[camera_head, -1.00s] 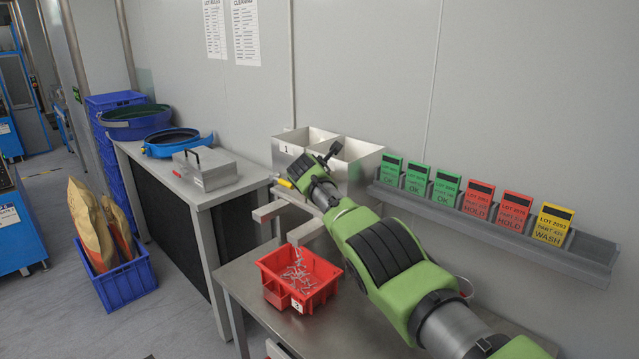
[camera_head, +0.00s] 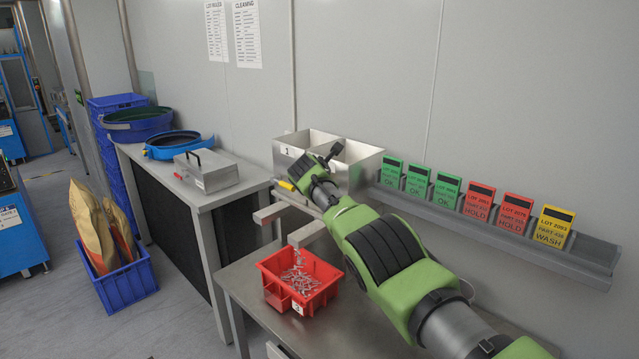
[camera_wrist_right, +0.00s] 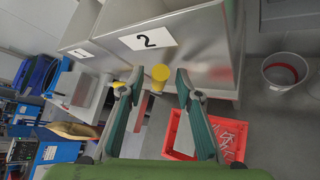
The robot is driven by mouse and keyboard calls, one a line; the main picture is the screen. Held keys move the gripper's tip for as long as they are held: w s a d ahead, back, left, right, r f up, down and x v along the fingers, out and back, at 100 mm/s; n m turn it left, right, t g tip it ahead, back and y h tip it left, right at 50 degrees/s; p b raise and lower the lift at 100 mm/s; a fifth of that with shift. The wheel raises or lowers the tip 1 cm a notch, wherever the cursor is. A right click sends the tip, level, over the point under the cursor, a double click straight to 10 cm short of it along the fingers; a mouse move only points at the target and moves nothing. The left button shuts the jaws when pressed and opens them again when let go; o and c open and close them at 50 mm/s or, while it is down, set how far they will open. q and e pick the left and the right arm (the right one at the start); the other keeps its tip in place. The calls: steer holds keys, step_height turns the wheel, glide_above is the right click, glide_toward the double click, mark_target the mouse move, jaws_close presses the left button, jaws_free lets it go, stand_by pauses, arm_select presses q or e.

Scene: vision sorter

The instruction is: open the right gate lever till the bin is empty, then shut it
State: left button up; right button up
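Two metal bins stand side by side by the wall, the left one (camera_head: 290,155) marked 1. The right bin (camera_wrist_right: 208,48), marked 2, shows in the right wrist view. A yellow knob (camera_wrist_right: 160,73), seemingly the right lever's end, lies between the fingertips of my right gripper (camera_wrist_right: 159,80). The fingers are apart, with a gap on each side of the knob. Small metal parts (camera_head: 300,281) lie in the red crate (camera_head: 327,291) below a chute (camera_head: 306,234). The bins' contents are not visible. My left gripper is out of view.
Coloured lot cards (camera_head: 478,201) stand on a wall rail (camera_head: 585,258) to the right. A side table (camera_head: 213,196) on the left carries a metal box (camera_head: 206,172) and a blue ring (camera_head: 172,148). A blue crate (camera_head: 124,284) with sacks stands on the floor.

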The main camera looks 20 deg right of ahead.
steer(key=shift+a, duration=0.2)
steer(key=shift+r, duration=0.1)
steer(key=s+a+r, duration=0.1)
steer(key=s+a, duration=0.6)
steer(key=s, duration=0.5)
steer(key=shift+s+r, duration=0.2)
steer(key=shift+s, duration=0.2)
stand_by(6.1)
